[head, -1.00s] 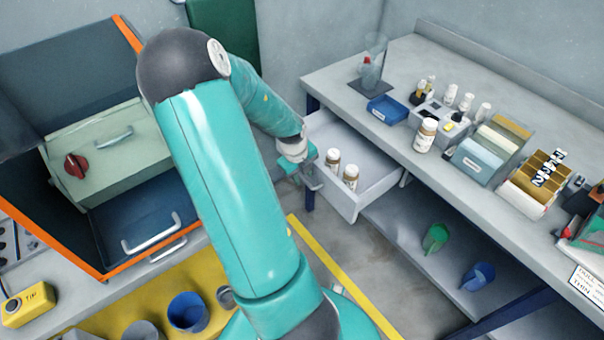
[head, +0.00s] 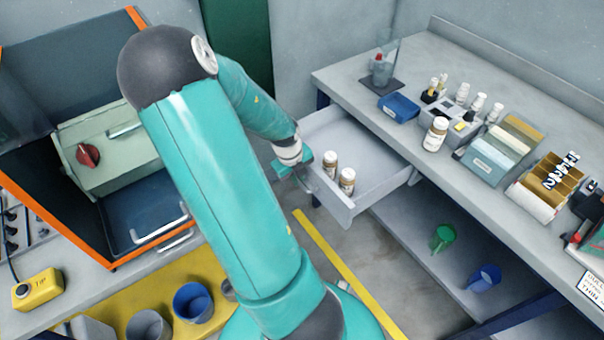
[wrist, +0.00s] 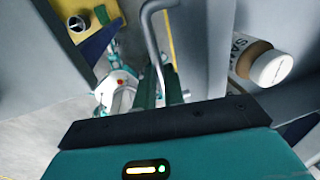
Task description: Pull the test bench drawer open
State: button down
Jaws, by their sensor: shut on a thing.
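The test bench drawer (head: 378,150) is grey-white and stands pulled out from under the bench top. Two brown bottles with white caps, a left one (head: 331,165) and a right one (head: 347,181), stand upright inside it near the front. My gripper (head: 305,172) is at the outer side of the drawer front, shut on the handle. In the wrist view the metal bar handle (wrist: 153,38) runs down to my gripper (wrist: 158,92), and a white-capped bottle (wrist: 268,64) shows beyond the drawer front. The handle is hidden in the head view.
The bench top (head: 400,150) holds a blue tray (head: 398,107), bottles and file boxes. An orange-edged cabinet (head: 130,140) stands left. Floor with a yellow line (head: 335,262) lies before the drawer.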

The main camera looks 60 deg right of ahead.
jog(key=shift+w, duration=0.1)
jog(key=c, duration=1.5)
grip_release()
jog(key=r, duration=0.4)
jog(key=a+r, duration=0.1)
jog(key=r, duration=0.4)
jog(key=w+a+r, duration=0.1)
jog(key=r, duration=0.3)
jog(key=shift+a+r, duration=0.1)
jog(key=shift+r, duration=0.2)
jog(key=shift+s, duration=0.1)
